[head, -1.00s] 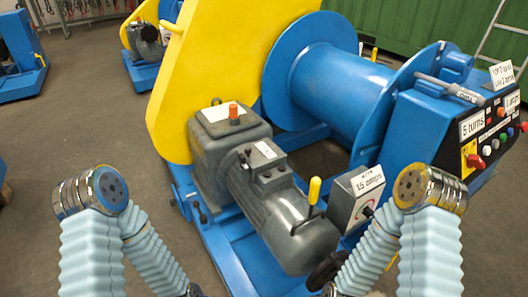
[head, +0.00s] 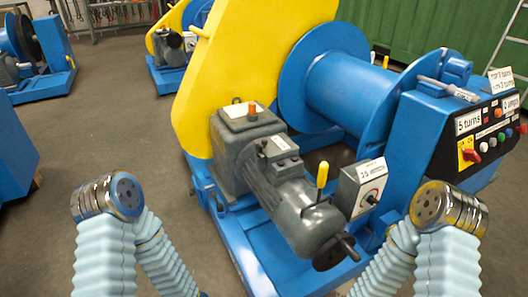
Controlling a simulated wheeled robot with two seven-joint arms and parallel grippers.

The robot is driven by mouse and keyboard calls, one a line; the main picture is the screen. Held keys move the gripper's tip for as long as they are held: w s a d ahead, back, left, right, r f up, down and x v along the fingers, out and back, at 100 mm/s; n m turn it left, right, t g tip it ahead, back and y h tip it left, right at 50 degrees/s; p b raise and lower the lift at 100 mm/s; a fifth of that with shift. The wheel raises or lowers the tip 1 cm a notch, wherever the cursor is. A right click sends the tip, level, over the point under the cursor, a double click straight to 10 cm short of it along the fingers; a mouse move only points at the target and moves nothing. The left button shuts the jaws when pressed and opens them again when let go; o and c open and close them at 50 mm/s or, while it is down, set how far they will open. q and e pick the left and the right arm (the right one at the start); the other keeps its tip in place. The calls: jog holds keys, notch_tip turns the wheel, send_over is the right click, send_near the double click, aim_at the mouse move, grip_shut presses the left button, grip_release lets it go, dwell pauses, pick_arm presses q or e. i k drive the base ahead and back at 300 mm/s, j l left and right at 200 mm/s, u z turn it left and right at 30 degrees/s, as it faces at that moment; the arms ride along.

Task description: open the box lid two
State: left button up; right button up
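No box with a lid that I can make out as the task's own is in view. The closest box-like thing is a small grey box (head: 348,189) with a label and a dial on its face, beside the grey motor (head: 285,190). Whether it has a lid I cannot tell. My two arms show at the lower left and lower right, bent at metal joints, with pale ribbed sleeves running down out of the picture. Both grippers are outside the view.
A large blue winch drum (head: 335,85) with a yellow guard (head: 222,60) fills the centre. A control panel (head: 485,135) with knobs and labels stands at right. Other blue machines (head: 55,55) stand at back left. Grey floor (head: 110,125) is clear at left.

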aim_at(275, 145)
jog(key=z, duration=0.4)
jog(key=k+z, duration=0.1)
jog(key=z, duration=0.3)
jog(key=l+z, duration=0.1)
jog(key=z, duration=0.3)
jog(key=k+z, duration=0.1)
jog(key=z, duration=0.3)
jog(key=j+z, duration=0.2)
jog(key=j, duration=0.25)
jog(key=k+j+z, duration=0.2)
jog(key=j, duration=0.2)
jog(key=j+z, duration=0.2)
jog(key=j, duration=0.2)
jog(key=k+j+z, duration=0.2)
jog(key=j, duration=0.2)
jog(key=k+j+z, duration=0.2)
jog(key=j, duration=0.15)
